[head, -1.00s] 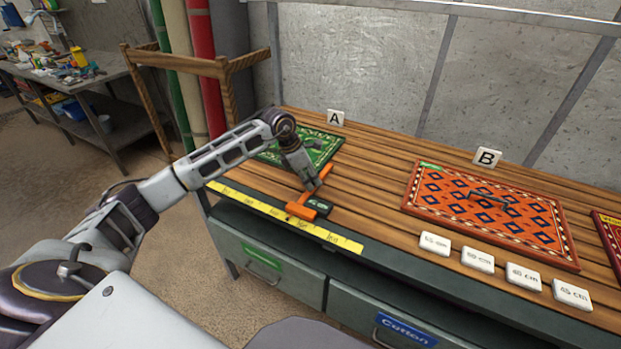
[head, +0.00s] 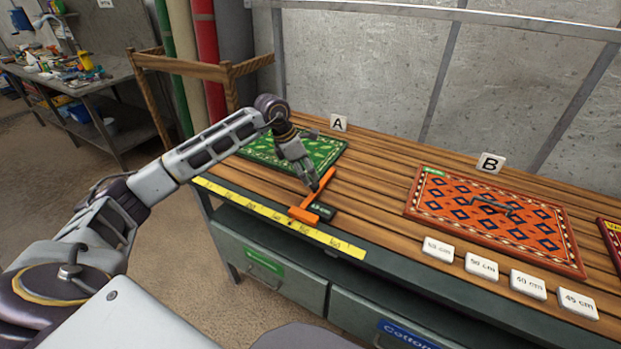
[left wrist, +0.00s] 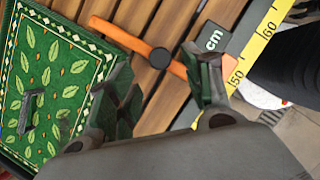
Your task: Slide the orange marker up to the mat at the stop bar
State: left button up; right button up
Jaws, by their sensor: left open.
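The orange marker (head: 323,187) is a T-shaped slider with a dark "cm" display, lying across the front edge by the yellow ruler (head: 250,206). In the left wrist view the marker (left wrist: 118,37) has a black knob (left wrist: 160,57) and sits near the 50 mark. My left gripper (head: 315,187) is open, low over the marker, with its fingers on either side of the knob in the left wrist view (left wrist: 158,64); contact is unclear. The green mat (head: 322,149) with the A tag lies left of the marker, with a gap. I cannot make out a stop bar. My right gripper is out of view.
The orange patterned mat (head: 425,205) by tag B (head: 490,163) lies to the right, with several white cm tiles (head: 482,266) in front. Bare slats (head: 375,170) lie between the mats. A wooden frame (head: 195,66) stands behind at left.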

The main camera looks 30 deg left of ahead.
pick_arm(q)
jog(key=v, duration=0.6)
jog(key=shift+r, duration=0.2)
jog(key=shift+r, duration=0.15)
